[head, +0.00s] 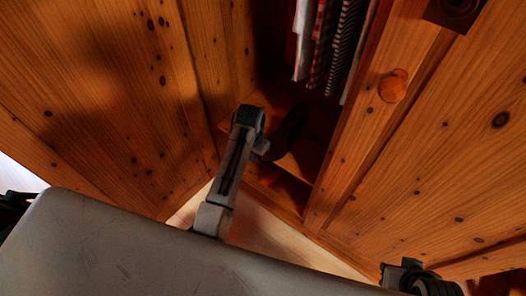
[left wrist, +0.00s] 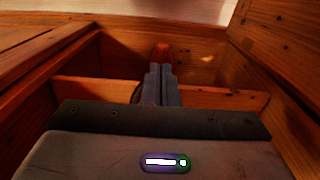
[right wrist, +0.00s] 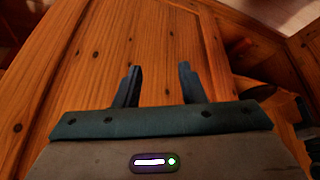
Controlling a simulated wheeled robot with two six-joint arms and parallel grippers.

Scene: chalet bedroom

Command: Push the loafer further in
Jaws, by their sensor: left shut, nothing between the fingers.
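The dark loafer (head: 289,128) lies on the floor of the open wardrobe, under the hanging clothes. My left gripper (head: 261,146) is shut and empty, close to the loafer's near end; I cannot tell whether they touch. In the left wrist view the shut fingers (left wrist: 160,84) point into a wooden space, and the gripper body hides much of what lies around them. My right gripper (right wrist: 157,82) is open and empty in front of a wooden panel, well away from the loafer.
Several garments (head: 325,45) hang above the loafer. A wooden door with a round knob (head: 393,85) stands to the right of the opening. A reddish knob (head: 268,176) shows below the wardrobe floor. Wooden panels close in on the left; pale floor (head: 262,232) shows below.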

